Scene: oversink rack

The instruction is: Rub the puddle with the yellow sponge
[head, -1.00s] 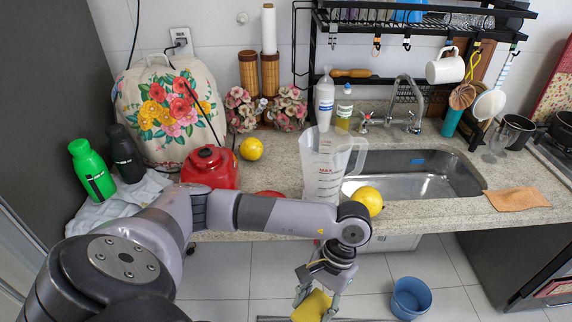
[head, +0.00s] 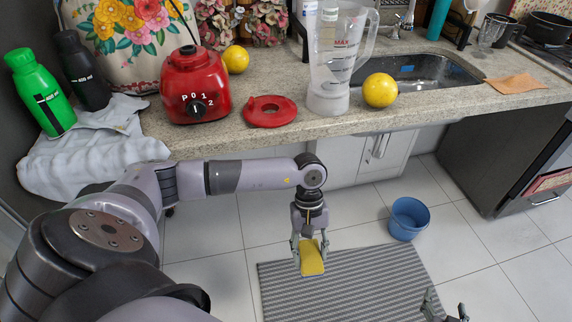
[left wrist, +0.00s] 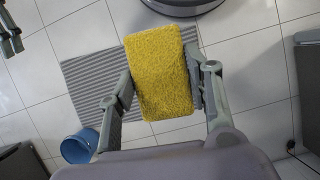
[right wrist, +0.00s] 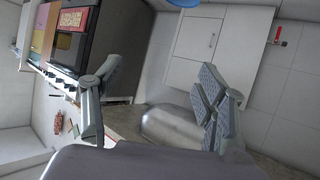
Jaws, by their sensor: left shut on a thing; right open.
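The yellow sponge (head: 312,258) is held in my left gripper (head: 310,246), in front of the counter and above the floor. In the left wrist view the sponge (left wrist: 160,75) sits between both fingers of the left gripper (left wrist: 160,88), which are shut on it. My right gripper (head: 443,306) shows at the bottom of the head view, low and to the right of the sponge. In the right wrist view the fingers of the right gripper (right wrist: 160,92) are wide apart with nothing between them. I cannot make out a puddle in any view.
The granite counter (head: 230,135) holds a red blender base (head: 195,85), a red lid (head: 270,111), a clear jug (head: 333,60), yellow fruits (head: 380,90) and an orange cloth (head: 516,83). A blue bucket (head: 408,218) and grey striped mat (head: 350,285) are on the floor.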

